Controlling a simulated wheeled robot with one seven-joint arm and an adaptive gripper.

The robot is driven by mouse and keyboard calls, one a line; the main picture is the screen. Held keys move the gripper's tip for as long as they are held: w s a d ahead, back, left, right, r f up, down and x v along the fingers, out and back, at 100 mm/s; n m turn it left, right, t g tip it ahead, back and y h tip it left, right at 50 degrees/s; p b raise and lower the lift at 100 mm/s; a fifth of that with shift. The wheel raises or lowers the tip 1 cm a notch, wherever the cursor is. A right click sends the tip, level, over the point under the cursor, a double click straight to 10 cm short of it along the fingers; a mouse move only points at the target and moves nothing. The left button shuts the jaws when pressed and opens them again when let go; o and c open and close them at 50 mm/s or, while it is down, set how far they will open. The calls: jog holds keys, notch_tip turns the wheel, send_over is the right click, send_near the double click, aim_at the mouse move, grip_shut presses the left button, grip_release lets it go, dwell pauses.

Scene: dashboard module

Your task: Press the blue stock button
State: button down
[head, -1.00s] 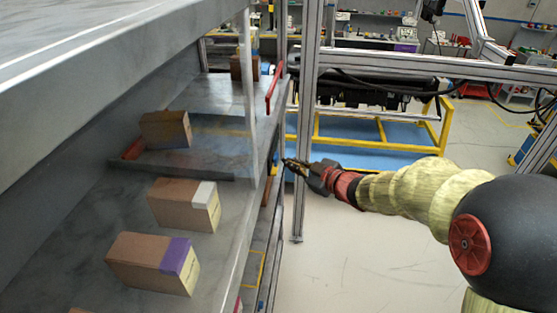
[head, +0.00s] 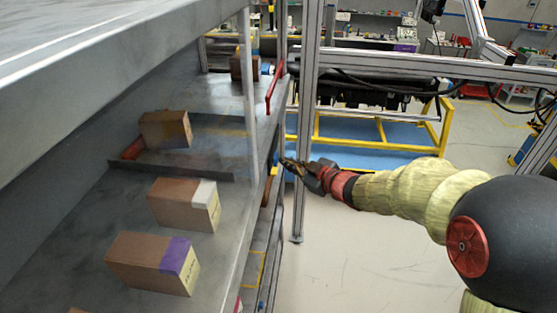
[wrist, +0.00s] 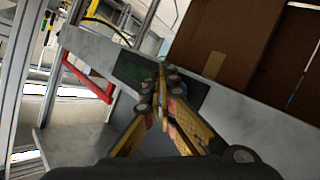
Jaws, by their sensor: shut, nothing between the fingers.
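My gripper (head: 285,161) is shut and empty, with its fingertips at the front edge of the grey shelf (head: 225,205). In the wrist view, my gripper (wrist: 162,74) has its closed fingertips in front of a dark green panel (wrist: 132,70) on the shelf's front edge. I cannot tell whether the tips touch the panel.
Several cardboard boxes stand on the shelf, among them one with a purple label (head: 150,262) and one with a white label (head: 180,203). A red handle (head: 274,88) and a metal upright (head: 304,120) are close by. Open floor (head: 375,245) lies to the right.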

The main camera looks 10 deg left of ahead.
jog(key=shift+a, duration=0.3)
jog(key=shift+d, duration=0.15)
dwell(0.5)
jog(key=shift+d+p, duration=0.3)
jog(key=shift+d, duration=0.5)
jog(key=d+p, duration=0.1)
jog(key=d, duration=0.4)
jog(key=shift+s+p, duration=0.1)
jog(key=shift+p, duration=0.2)
dwell(0.5)
